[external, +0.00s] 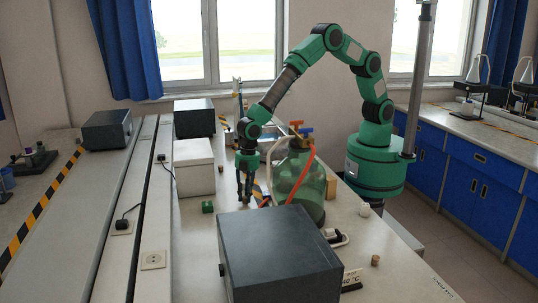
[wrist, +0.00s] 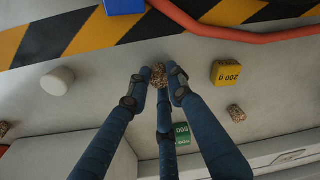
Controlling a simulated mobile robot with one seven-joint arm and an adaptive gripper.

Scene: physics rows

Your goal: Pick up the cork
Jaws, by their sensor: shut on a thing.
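A speckled brown cork (wrist: 158,75) sits between the fingertips of my gripper in the wrist view. My gripper (wrist: 160,86) has several dark blue fingers and is shut on this cork, low over the pale bench top. In the external view my gripper (external: 245,196) points down beside the large green glass bottle; the cork in it is too small to make out there. Another cork (wrist: 236,113) lies apart to the right in the wrist view, and part of one more cork (wrist: 3,128) shows at the left edge. A cork (external: 375,260) also lies at the front right in the external view.
The glass bottle (external: 308,185) with a red hose (external: 303,172) stands right of my gripper. A yellow block (wrist: 226,73), green block (wrist: 182,132), white stopper (wrist: 58,81) and blue block (wrist: 124,5) are nearby. A dark box (external: 280,255) and white box (external: 194,168) flank the area.

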